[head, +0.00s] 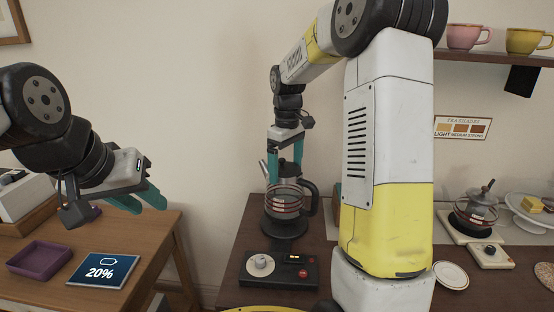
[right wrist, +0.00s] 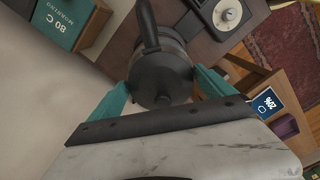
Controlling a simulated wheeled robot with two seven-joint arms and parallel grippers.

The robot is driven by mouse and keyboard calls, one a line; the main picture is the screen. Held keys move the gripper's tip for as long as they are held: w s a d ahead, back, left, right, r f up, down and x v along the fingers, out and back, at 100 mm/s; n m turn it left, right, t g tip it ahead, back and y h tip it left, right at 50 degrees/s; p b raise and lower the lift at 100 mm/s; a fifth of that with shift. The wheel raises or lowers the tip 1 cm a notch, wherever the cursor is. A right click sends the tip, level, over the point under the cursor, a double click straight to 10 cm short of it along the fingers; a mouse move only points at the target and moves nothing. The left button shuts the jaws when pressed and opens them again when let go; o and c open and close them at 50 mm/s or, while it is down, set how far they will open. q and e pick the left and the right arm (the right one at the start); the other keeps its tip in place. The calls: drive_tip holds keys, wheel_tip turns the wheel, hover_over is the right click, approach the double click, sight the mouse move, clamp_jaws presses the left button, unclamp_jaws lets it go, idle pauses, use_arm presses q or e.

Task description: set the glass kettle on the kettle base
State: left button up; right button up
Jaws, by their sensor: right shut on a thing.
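A black control panel (head: 278,269) with a dial lies in front of the base. A purple tray (head: 40,258) and a 20% display (head: 102,269) lie on the left table.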

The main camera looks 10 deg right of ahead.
drive_tip(key=shift+f, duration=1.4)
drive_tip(key=shift+s, duration=0.1)
drive_tip(key=shift+f, duration=0.4)
idle(0.5)
drive_tip(key=o, duration=1.8)
drive_tip(key=shift+f, duration=0.1)
drive_tip(key=shift+c, duration=0.2)
drive_tip(key=shift+r, duration=5.55)
drive_tip(key=shift+s, duration=0.1)
